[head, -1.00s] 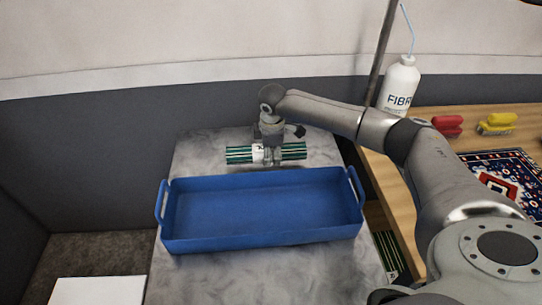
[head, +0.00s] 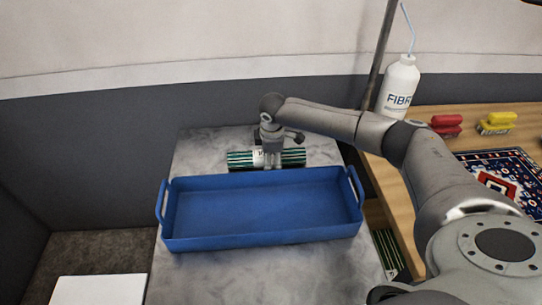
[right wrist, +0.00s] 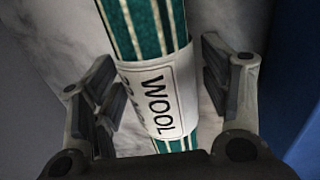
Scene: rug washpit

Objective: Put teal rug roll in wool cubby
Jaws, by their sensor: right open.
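The teal rug roll (head: 292,158), striped with pale lines and wearing a white band, lies crosswise on the grey marbled table behind the blue tray. In the right wrist view the roll (right wrist: 140,25) runs between my fingers, and its band reads "WOOL". My right gripper (head: 270,156) is over the middle of the roll. Its fingers (right wrist: 158,75) are open, one on each side of the roll, with gaps showing. My left gripper is not in view. I cannot make out a cubby marked wool.
The blue tray (head: 260,240) is empty and stands close in front of the roll. A wooden bench (head: 435,118) at the right holds a white bottle (head: 399,88), a red brush (head: 446,122), a yellow brush (head: 497,122) and a patterned rug (head: 515,170). A striped item (head: 388,252) shows below the bench edge.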

